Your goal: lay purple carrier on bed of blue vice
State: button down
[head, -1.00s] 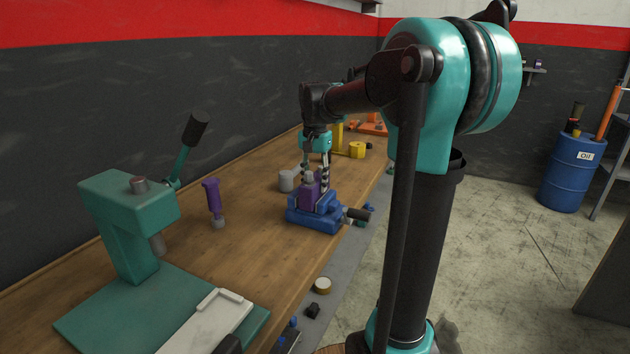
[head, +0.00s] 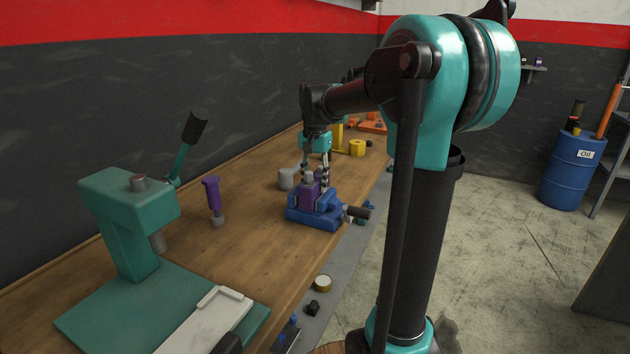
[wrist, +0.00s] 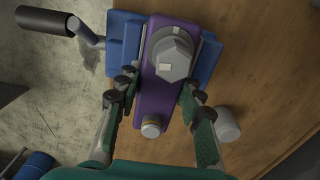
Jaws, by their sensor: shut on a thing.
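The blue vice (head: 313,216) stands near the right edge of the workbench, and its handle sticks out to the right. The purple carrier (head: 310,195) is at the vice, between its blue parts. In the wrist view the carrier (wrist: 154,106) lies lengthwise over the blue vice (wrist: 123,40), with a grey hex-headed part at one end and a small round knob at the other. My gripper (head: 316,177) points down over the vice. I cannot tell whether the carrier's underside touches the bed.
A grey cylinder (head: 286,179) stands just left of the vice, close to my gripper. A purple-handled tool (head: 213,198) stands further left. A green press (head: 130,215) fills the near left of the bench. A yellow object (head: 357,148) lies behind the vice.

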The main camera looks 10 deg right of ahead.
jog(key=shift+f, duration=0.2)
jog(key=c, duration=0.9)
grip_release()
notch_tip(320, 180, up, 12)
